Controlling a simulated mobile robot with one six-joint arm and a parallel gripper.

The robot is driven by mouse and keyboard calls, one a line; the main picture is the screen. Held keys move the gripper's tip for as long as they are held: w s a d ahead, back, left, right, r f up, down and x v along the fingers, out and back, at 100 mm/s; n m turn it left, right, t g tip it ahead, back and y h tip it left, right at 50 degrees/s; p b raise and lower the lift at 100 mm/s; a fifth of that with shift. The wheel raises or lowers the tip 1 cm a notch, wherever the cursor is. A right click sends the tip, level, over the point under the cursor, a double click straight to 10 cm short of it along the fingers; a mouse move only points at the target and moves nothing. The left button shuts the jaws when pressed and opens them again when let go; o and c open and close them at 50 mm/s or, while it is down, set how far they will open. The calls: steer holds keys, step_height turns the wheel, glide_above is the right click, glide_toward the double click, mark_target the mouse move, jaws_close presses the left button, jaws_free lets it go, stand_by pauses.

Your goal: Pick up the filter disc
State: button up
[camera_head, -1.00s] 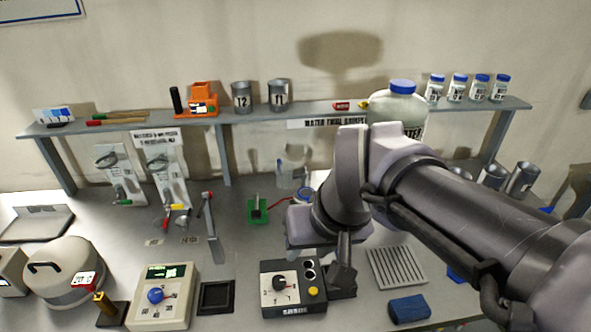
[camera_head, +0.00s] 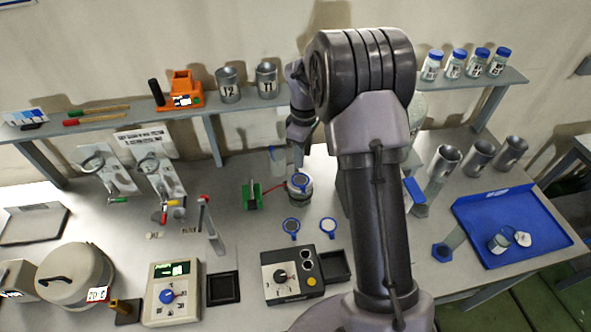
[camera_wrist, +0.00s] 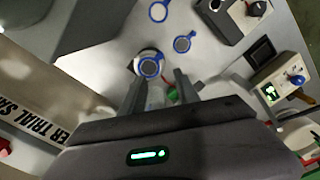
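Several small blue-rimmed round discs with short tabs are in view; I cannot tell for sure which is the filter disc. One disc (camera_head: 300,181) lies on top of a small round vessel at the bench's middle, and it also shows in the wrist view (camera_wrist: 150,67). Two more discs, a left one (camera_head: 291,226) and a right one (camera_head: 328,226), lie on the bench in front of it. My gripper (camera_wrist: 160,88) is open and empty, its two fingers apart and pointing toward the disc on the vessel. In the head view my arm partly hides the gripper.
A green stand (camera_head: 252,195) is left of the vessel. A blue tray (camera_head: 512,227) lies at right. A shelf (camera_head: 130,115) with beakers runs along the back.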

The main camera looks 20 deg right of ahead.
mark_target(303, 187)
step_height(303, 187, down, 14)
steer(key=shift+s+d+f+b, duration=0.1)
steer(key=shift+d+b, duration=0.05)
steer(key=shift+b, duration=0.5)
steer(key=shift+s, duration=0.1)
steer(key=shift+c, duration=0.5)
jaws_close()
